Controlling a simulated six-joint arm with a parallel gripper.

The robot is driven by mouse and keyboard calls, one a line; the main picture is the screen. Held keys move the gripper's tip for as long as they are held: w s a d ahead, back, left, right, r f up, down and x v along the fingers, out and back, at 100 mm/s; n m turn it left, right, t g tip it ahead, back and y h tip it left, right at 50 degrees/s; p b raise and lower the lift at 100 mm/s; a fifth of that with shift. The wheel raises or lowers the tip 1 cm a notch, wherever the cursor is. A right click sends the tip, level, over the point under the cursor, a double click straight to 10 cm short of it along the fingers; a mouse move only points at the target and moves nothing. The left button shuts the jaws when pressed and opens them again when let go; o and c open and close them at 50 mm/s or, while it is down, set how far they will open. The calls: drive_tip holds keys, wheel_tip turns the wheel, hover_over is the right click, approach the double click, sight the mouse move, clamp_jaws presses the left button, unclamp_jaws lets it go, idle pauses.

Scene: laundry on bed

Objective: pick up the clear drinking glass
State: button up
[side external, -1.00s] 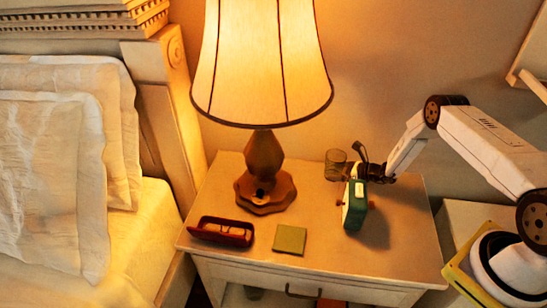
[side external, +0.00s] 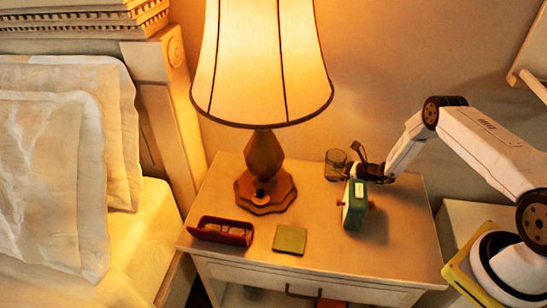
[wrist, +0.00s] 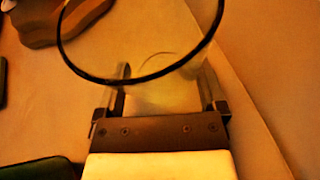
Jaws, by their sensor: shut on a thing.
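The clear drinking glass (side external: 335,165) is upright near the back of the nightstand, right of the lamp. It also shows in the wrist view (wrist: 142,80), with its dark round rim toward the camera. My gripper (side external: 349,168) is shut on the glass from the right, with a finger on either side of its wall in the wrist view (wrist: 165,88). I cannot tell whether the glass's base touches the nightstand top.
The green box (side external: 354,205) stands just in front of my gripper. The lamp base (side external: 264,180) is left of the glass. A red case (side external: 222,231) and a green square (side external: 290,239) lie near the front edge of the nightstand (side external: 400,245). Its right part is clear.

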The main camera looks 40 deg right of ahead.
drive_tip(key=shift+r, duration=0.2)
wheel_tip(320, 180, up, 10)
drive_tip(key=shift+f, duration=0.15)
idle(0.7)
idle(0.6)
